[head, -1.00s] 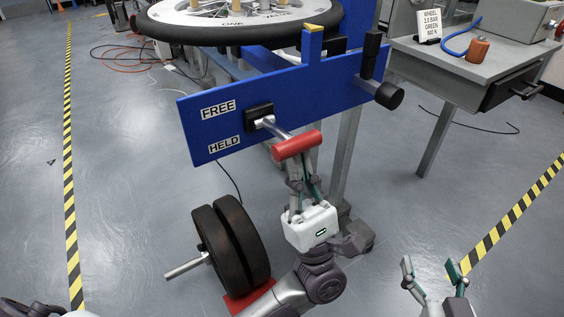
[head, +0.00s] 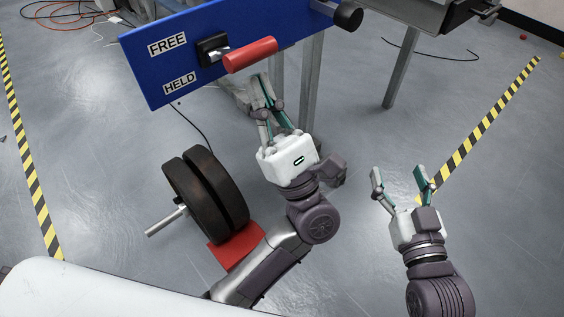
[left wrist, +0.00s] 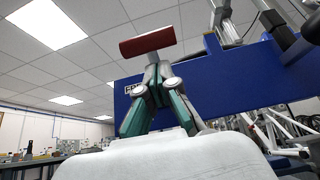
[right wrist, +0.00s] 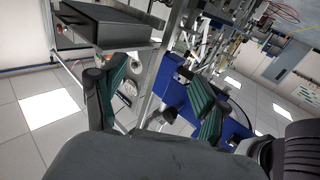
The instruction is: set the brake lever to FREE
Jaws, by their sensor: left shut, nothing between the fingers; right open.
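The brake lever has a red cylindrical handle (head: 250,55) on a short metal shaft from a black mount (head: 212,49) on the blue panel (head: 140,70). The FREE label (head: 167,45) sits above the HELD label (head: 180,83), left of the mount. The handle juts toward me; I cannot tell which label it lines up with. My left gripper (head: 260,80) is shut and empty, its fingertips just below the handle. In the left wrist view the handle (left wrist: 147,42) lies across just above the fingertips; contact is unclear. My right gripper (head: 397,172) is open and empty, well to the right.
A black double-disc weight (head: 205,195) with a metal rod stands on the floor by a red plate (head: 236,246). A grey metal post (head: 311,85) stands under the panel. A grey table (head: 395,75) is at the upper right. The floor around my right gripper is clear.

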